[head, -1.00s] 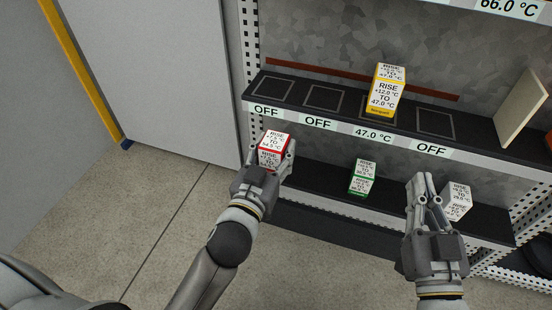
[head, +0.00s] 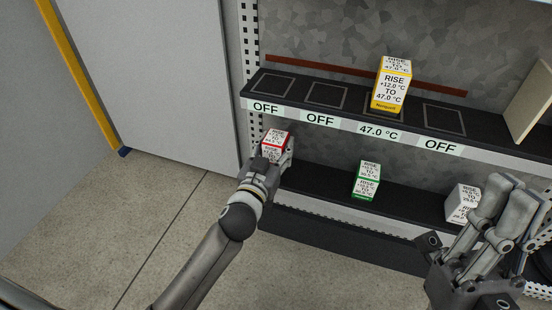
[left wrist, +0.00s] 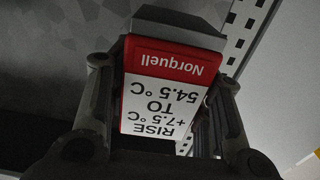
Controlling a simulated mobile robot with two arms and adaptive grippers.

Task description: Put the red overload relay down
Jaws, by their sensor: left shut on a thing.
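The red overload relay (head: 275,142), a white box with red edges, is held in my left gripper (head: 272,158) at the left end of the lower shelf. In the left wrist view the relay (left wrist: 165,85) sits between the two fingers, its label upside down, reading Norquell, RISE +7.5 °C TO 54.5 °C. Whether its underside touches the shelf is hidden. My right gripper (head: 505,205) is at the lower right, in front of the lower shelf; its finger gap is unclear from this angle.
The upper shelf (head: 292,98) has outlined spots, OFF labels and a 47.0 °C label; a yellow relay (head: 391,85) stands above the latter. The lower shelf (head: 315,185) holds a green relay (head: 367,180) and a white one (head: 461,203), with free room left of the green one.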

